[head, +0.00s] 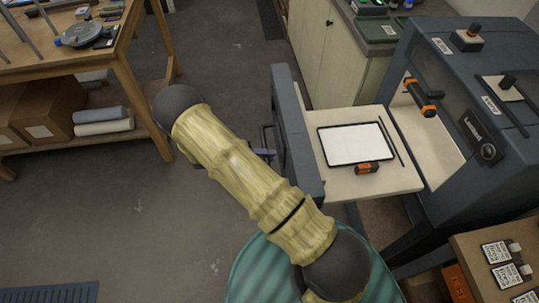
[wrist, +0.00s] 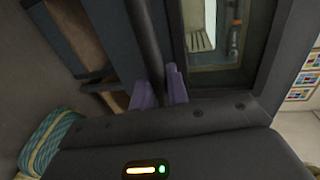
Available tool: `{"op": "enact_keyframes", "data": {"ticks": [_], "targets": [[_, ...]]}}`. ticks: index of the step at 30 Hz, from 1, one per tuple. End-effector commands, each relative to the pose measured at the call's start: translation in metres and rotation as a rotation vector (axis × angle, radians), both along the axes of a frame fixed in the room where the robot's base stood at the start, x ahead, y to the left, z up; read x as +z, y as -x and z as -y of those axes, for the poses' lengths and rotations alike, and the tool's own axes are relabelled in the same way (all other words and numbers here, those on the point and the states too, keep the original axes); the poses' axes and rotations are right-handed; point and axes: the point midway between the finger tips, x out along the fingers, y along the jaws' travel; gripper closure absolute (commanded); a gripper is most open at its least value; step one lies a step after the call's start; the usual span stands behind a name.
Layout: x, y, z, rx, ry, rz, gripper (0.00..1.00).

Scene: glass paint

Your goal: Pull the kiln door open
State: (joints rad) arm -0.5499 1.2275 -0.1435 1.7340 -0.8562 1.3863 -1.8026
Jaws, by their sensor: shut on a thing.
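The kiln (head: 470,110) is the blue-grey machine at the right of the head view. Its door (head: 293,135) is an upright blue-grey panel standing well out from the body, with a pale shelf (head: 400,180) between them. A white sheet in a dark frame (head: 355,146) lies on this shelf. My gripper (head: 265,153) is at the door's outer face, mostly hidden behind my arm. In the wrist view its purple fingers (wrist: 160,90) are closed around the dark bar of the door handle (wrist: 147,40).
A wooden workbench (head: 75,65) with boxes below stands at the left. A pale cabinet (head: 340,50) is behind the door. A small table with cards (head: 470,245) is at lower right. The floor left of the door (head: 130,210) is clear.

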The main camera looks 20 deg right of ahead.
Motion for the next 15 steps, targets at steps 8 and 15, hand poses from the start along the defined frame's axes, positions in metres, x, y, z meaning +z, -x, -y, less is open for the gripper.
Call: {"op": "enact_keyframes", "data": {"ticks": [8,15], "targets": [[-0.0012,-0.0005,-0.0004,-0.006,-0.003,0.000,1.00],[-0.0010,-0.0005,0.0000,-0.006,-0.002,0.000,0.64]]}}
